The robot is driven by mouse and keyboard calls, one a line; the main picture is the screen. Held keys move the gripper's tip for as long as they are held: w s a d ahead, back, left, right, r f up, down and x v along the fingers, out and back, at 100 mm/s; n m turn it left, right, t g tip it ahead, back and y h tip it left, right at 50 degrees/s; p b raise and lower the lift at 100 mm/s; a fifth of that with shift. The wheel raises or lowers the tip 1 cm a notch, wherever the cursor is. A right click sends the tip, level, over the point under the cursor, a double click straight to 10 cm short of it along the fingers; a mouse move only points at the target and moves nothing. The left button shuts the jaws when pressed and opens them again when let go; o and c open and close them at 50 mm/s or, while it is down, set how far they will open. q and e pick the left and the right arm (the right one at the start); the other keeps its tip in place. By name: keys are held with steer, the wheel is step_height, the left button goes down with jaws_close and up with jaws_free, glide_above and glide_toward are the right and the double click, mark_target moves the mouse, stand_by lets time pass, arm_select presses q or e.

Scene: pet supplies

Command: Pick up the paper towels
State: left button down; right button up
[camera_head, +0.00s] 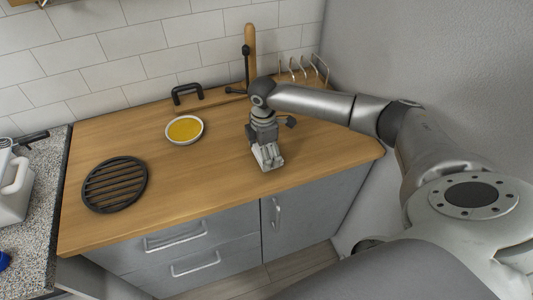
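My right arm reaches in from the right, and its gripper (268,158) points down over the wooden counter, right of the middle. Dark finger parts show on both sides of it, with a light grey piece at the lower end. I cannot tell whether that piece is part of the gripper or a thing in it, nor whether the fingers are open or shut. I cannot make out any paper towels for certain. My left gripper is not in view.
The wooden counter (125,135) holds a black round grate (115,185), a bowl with yellow contents (185,130) and a black handled item (187,94). An upright wooden piece (250,45) and a wire rack (305,68) stand behind. A white jug (14,190) is far left.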

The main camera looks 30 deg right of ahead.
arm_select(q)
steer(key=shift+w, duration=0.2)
arm_select(e)
steer(key=shift+r, duration=0.1)
steer(key=shift+r+b, duration=0.45)
steer(key=shift+r, duration=0.1)
steer(key=s+r, duration=0.1)
steer(key=r, duration=0.1)
steer(key=s+r+b, duration=0.1)
steer(key=s+r, duration=0.2)
steer(key=r, duration=0.2)
steer(key=shift+s+a+b, duration=0.2)
steer(key=shift+a+b, duration=0.05)
steer(key=shift+b, duration=0.15)
arm_select(q)
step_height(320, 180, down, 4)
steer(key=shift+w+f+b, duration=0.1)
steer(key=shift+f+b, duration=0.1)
steer(key=shift+b, duration=0.65)
arm_select(e)
steer(key=s+a+r, duration=0.1)
steer(key=s+r, duration=0.3)
steer(key=s, duration=0.5)
steer(key=shift+s+r, duration=0.25)
steer(key=shift+r, duration=0.15)
steer(key=shift+a, duration=0.1)
